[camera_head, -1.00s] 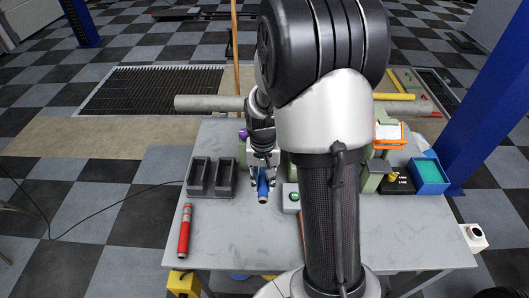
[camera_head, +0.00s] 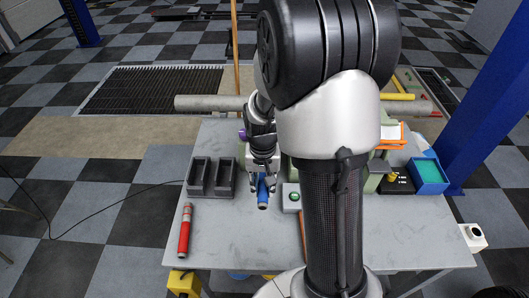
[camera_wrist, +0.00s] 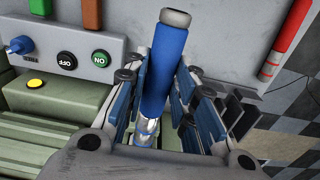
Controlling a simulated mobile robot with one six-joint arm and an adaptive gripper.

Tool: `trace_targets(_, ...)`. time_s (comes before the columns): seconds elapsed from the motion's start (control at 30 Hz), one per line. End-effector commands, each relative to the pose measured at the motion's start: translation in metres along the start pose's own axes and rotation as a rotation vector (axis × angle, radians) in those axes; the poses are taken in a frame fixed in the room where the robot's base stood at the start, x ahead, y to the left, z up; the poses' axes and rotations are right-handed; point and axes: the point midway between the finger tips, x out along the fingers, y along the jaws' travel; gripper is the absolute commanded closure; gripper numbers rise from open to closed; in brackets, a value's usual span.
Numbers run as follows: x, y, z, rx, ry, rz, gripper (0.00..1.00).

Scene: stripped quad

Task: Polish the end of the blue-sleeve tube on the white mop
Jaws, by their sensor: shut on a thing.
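My gripper (camera_head: 263,172) is shut on the blue-sleeve tube (camera_head: 263,188), over the table in front of the machine. The wrist view shows the tube (camera_wrist: 165,65) between the finger pads of my gripper (camera_wrist: 158,88). Its grey end cap points away from the wrist, and a shiny metal part shows at the near end. I cannot tell whether the tube touches the table. I cannot make out the white mop in either view; my arm covers much of the machine in the head view.
A dark two-slot holder (camera_head: 211,177) stands left of my gripper. A red tube (camera_head: 185,230) lies at the table's left. A control box with ON and OFF buttons (camera_wrist: 75,57) stands beside the tube. A blue bin (camera_head: 430,177) is at the right.

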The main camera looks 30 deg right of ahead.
Motion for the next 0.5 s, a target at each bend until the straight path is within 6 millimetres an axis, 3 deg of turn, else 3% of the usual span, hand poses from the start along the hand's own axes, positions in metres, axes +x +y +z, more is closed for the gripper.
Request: trace_targets(0.5,-0.007,0.0,0.046,0.0,0.0,0.0,0.99)
